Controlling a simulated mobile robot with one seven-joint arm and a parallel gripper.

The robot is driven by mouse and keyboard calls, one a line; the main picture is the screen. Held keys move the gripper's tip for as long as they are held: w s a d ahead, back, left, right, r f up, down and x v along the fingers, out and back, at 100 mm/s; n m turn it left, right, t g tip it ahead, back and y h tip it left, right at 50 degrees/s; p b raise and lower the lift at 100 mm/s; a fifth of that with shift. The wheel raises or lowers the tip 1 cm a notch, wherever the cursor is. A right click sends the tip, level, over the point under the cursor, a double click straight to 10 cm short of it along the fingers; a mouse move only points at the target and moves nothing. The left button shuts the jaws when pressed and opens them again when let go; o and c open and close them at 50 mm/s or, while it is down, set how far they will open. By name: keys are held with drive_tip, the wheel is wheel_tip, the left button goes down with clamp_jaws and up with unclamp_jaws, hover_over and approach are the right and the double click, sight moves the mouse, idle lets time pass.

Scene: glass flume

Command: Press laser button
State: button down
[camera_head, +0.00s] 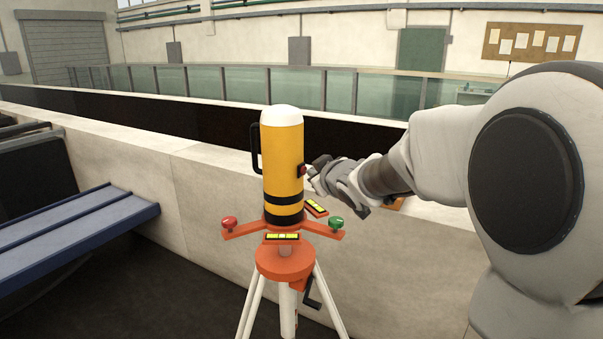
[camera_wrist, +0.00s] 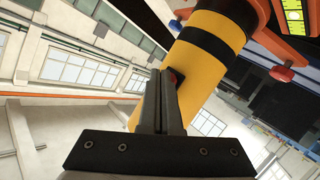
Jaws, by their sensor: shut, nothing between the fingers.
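The laser is a yellow cylinder (camera_head: 282,160) with a white cap and black bands, upright on an orange tripod head (camera_head: 285,260). A red button (camera_head: 302,170) sticks out of its right side in the head view. My gripper (camera_head: 312,176) is shut and empty, its tips at the button; I cannot tell whether they touch it. In the wrist view the shut fingers (camera_wrist: 160,90) point at the yellow body (camera_wrist: 205,60), and a bit of the red button (camera_wrist: 176,76) shows beside the tips, partly hidden by them.
A red knob (camera_head: 229,222) and a green knob (camera_head: 336,223) sit on the orange arms, with yellow level vials (camera_head: 282,236) between them. White tripod legs (camera_head: 289,310) stand below. A pale low wall (camera_head: 200,165) runs behind, and a blue bench (camera_head: 70,235) is at left.

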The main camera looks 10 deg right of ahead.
drive_tip(key=shift+w+a, duration=0.1)
drive_tip(key=shift+a, duration=0.05)
idle(0.4)
drive_tip(key=shift+s+d+p, duration=0.3)
drive_tip(key=shift+s+d, duration=0.05)
drive_tip(key=shift+d, duration=0.05)
drive_tip(key=s+d+p, duration=0.3)
drive_tip(key=d, duration=0.2)
drive_tip(key=shift+s, duration=0.25)
idle(0.4)
